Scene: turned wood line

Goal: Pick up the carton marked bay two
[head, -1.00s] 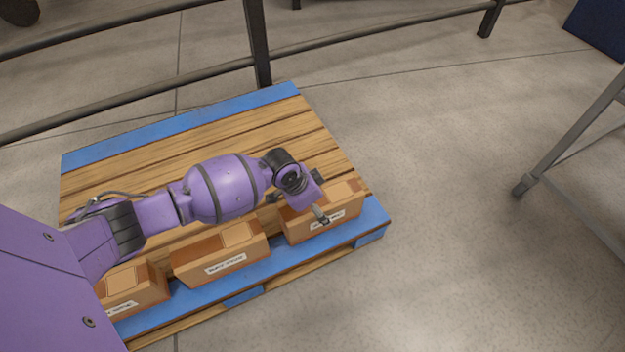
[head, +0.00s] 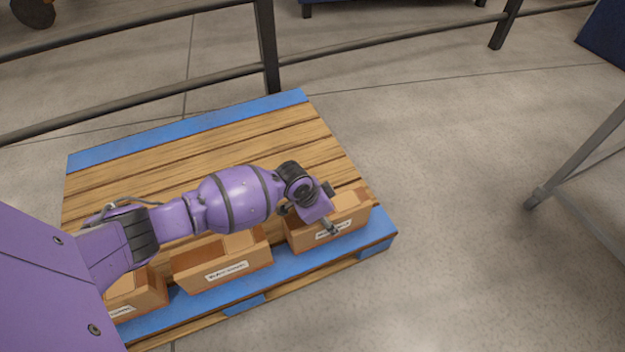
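Three open tan cartons stand in a row along the front of a wooden pallet (head: 170,185): a left carton (head: 148,288), a middle carton (head: 190,275) and a right carton (head: 355,218). Each has a white front label, too small and blurred to read, so I cannot tell which is bay two. My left gripper (head: 331,209) is at the right carton, one finger on its far side and one in front, over its label. I cannot tell whether the fingers press on it. My arm hides part of the cartons. My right gripper is not in view.
The pallet has blue edge boards (head: 235,298), and its back part is clear. A dark metal rail (head: 268,50) runs behind it. A grey metal frame leg (head: 575,155) stands at the right. Open floor (head: 465,190) lies between pallet and leg.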

